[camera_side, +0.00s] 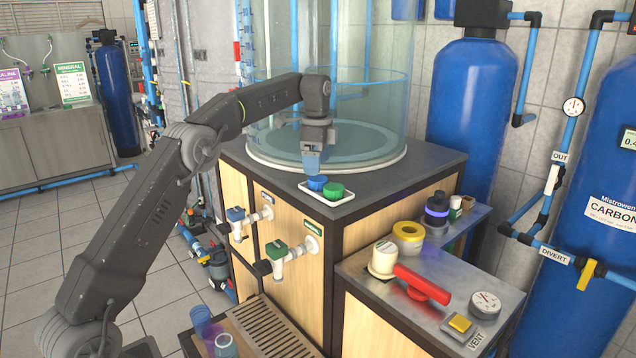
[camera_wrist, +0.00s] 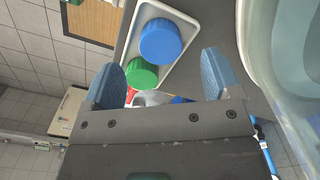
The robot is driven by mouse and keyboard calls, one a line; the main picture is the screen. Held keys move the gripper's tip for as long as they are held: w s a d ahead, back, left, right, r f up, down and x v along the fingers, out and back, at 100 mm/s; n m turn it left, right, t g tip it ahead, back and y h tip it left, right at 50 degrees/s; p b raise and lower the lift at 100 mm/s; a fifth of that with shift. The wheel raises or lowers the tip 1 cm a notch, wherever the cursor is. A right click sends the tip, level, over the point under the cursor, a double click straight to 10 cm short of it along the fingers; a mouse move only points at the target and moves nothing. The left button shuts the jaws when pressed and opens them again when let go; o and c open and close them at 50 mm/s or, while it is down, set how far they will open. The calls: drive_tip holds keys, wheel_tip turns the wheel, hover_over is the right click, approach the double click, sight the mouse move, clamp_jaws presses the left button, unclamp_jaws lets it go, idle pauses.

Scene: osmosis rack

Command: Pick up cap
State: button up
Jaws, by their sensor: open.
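A blue cap (camera_side: 317,183) and a green cap (camera_side: 334,190) sit side by side in a small white tray (camera_side: 312,194) near the front edge of the cabinet top. My gripper (camera_side: 311,165) points down just above the blue cap, apart from it. In the wrist view, my gripper (camera_wrist: 165,80) is open with nothing between its blue fingers. The blue cap (camera_wrist: 160,41) lies beyond the fingertips there, and the green cap (camera_wrist: 139,73) shows near the left fingertip. The wrist view does not show contact with either cap.
A large clear cylinder (camera_side: 340,100) stands right behind the tray. Two taps (camera_side: 285,258) stick out from the cabinet front below. A lower bench at right holds a red-handled part (camera_side: 422,284), a yellow tape roll (camera_side: 408,235) and a gauge (camera_side: 484,303).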

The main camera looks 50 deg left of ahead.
sight(317, 178)
wheel_tip(317, 178, down, 4)
drive_tip(key=shift+f, duration=0.15)
drive_tip(key=c, duration=1)
